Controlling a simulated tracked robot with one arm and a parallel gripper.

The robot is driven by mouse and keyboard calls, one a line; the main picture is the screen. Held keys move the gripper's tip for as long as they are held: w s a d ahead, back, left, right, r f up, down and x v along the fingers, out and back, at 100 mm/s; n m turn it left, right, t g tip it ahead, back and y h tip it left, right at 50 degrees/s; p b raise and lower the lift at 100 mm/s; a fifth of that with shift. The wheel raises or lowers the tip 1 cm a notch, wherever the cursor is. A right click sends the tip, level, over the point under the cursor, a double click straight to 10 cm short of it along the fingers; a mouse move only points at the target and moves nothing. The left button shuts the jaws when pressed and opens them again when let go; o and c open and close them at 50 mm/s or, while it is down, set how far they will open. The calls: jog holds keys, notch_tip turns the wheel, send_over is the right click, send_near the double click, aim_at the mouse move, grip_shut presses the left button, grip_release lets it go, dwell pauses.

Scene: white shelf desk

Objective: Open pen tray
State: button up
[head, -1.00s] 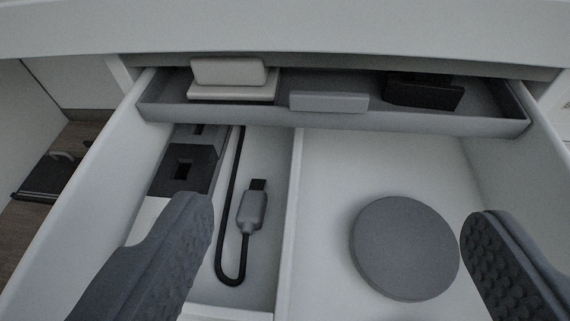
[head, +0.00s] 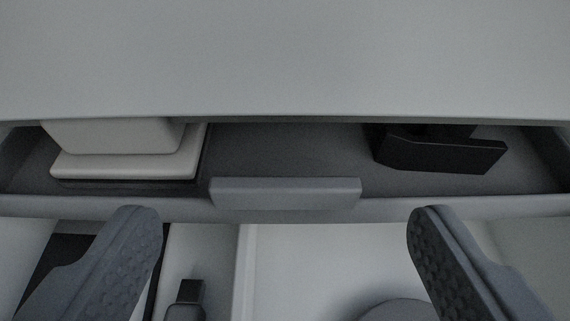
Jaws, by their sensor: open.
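The grey pen tray (head: 400,208) spans the view below the desk's front edge, partly slid out above an open drawer. Its raised grey handle (head: 286,194) stands at the middle of its front wall. Inside the tray are a white block-like item (head: 125,166) at left and a black item (head: 440,153) at right; the tray's rear part is hidden under the desktop. My gripper (head: 285,215) is open and empty. Its two fingers stand wide apart, one to each side of the handle in the picture, with their tips near the tray's front wall. I see no contact with the handle.
The white desktop (head: 285,60) fills the top of the view. Below the tray, the open drawer has a white divider (head: 243,270), a cable plug (head: 186,300) left of it and a grey round disc (head: 398,310) right of it.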

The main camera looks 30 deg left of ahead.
jog(key=shift+b+x, duration=0.3)
jog(key=shift+x, duration=0.9)
